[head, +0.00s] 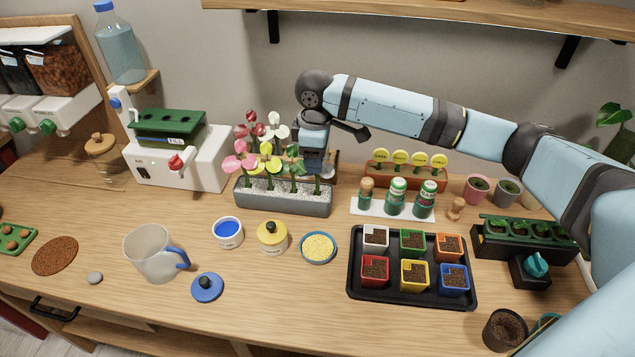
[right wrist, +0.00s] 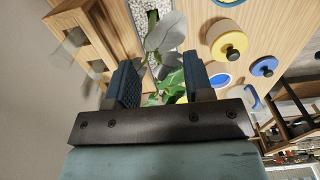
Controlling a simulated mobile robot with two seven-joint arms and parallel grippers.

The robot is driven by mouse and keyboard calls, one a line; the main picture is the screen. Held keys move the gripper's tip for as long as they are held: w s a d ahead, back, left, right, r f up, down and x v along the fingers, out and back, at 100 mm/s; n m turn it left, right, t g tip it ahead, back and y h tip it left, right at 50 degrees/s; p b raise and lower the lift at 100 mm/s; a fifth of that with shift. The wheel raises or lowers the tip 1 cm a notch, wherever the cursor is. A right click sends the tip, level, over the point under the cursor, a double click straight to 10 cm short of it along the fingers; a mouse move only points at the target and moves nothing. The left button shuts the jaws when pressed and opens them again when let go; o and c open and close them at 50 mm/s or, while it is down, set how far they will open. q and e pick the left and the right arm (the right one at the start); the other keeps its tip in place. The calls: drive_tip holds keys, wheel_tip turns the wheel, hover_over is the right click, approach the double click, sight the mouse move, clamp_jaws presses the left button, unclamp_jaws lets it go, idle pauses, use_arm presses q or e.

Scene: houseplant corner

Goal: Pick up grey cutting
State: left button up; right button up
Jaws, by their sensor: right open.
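The grey cutting has pale grey leaves (right wrist: 165,34); in the right wrist view they show just beyond and partly between my jaws. In the head view a pale grey-white head (head: 277,128) stands among red, pink and yellow cuttings in the gravel-filled grey planter (head: 283,204). My right gripper (head: 313,160) points down at the planter's right end. In the right wrist view its jaws (right wrist: 160,83) are open, with green leaves showing between them. I see no grip on a stem. The stem's lower part is hidden. My left gripper is out of view.
A white machine (head: 190,165) with a green top stands left of the planter. A black tray (head: 360,291) with coloured pots and a white mat with bottles (head: 398,184) are at right. The front middle table is clear.

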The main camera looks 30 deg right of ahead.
sight(318, 177)
drive_tip(key=f, duration=0.5)
drive_tip(key=d+f, duration=0.1)
drive_tip(key=f, duration=0.2)
drive_tip(key=shift+w, duration=0.3)
drive_tip(key=shift+r, duration=0.1)
clamp_jaws()
